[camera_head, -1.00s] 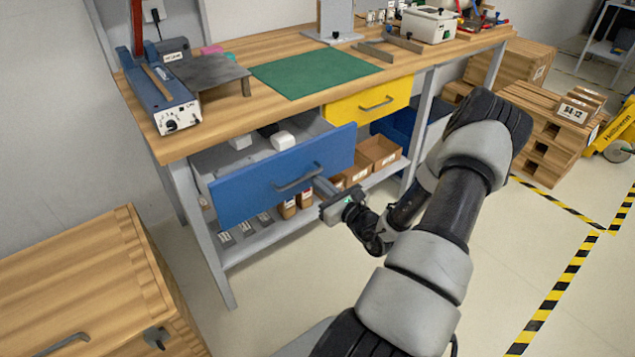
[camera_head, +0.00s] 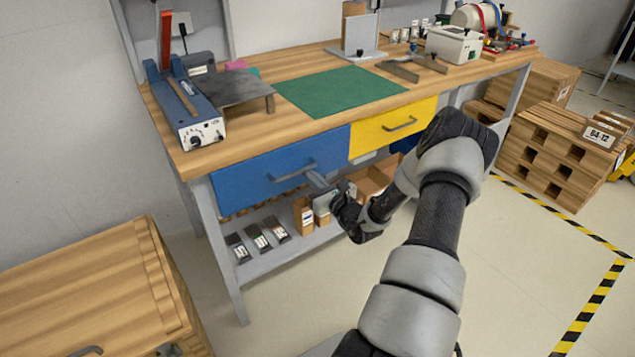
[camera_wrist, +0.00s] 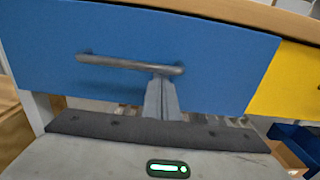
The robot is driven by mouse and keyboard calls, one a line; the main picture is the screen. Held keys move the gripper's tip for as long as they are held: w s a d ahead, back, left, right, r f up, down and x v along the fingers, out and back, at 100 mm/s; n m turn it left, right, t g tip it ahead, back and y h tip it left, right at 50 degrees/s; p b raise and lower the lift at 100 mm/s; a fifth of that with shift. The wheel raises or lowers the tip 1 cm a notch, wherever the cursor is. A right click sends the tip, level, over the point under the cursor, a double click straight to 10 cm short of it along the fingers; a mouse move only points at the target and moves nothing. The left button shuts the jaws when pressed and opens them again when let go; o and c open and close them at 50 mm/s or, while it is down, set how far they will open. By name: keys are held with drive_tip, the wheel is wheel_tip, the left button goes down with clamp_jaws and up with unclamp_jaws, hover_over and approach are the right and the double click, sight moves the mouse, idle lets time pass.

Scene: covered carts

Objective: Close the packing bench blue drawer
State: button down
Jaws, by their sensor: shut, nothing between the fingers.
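The blue drawer (camera_head: 240,186) of the packing bench (camera_head: 196,154) sits under the left part of the wooden top. Its front looks about level with the yellow drawer (camera_head: 394,130) beside it, and no open interior shows. In the wrist view the blue drawer front (camera_wrist: 200,35) fills most of the picture, with its grey bar handle (camera_wrist: 125,64) across it. My gripper (camera_head: 312,176) is shut and empty, its fingertips at the drawer front by the right end of the handle. The wrist view shows the closed fingers (camera_wrist: 161,85) just below the handle; whether they touch cannot be told.
A lower shelf (camera_head: 270,262) holds cartons and small labelled packs below the drawer. A wooden crate (camera_head: 90,285) stands at the front left. Stacked pallets (camera_head: 545,160) stand at the right. Clear floor lies in front of the bench.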

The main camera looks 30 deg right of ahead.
drive_tip(key=shift+w+r, duration=0.2)
drive_tip(key=shift+w, duration=0.9)
drive_tip(key=shift+w+r, duration=0.1)
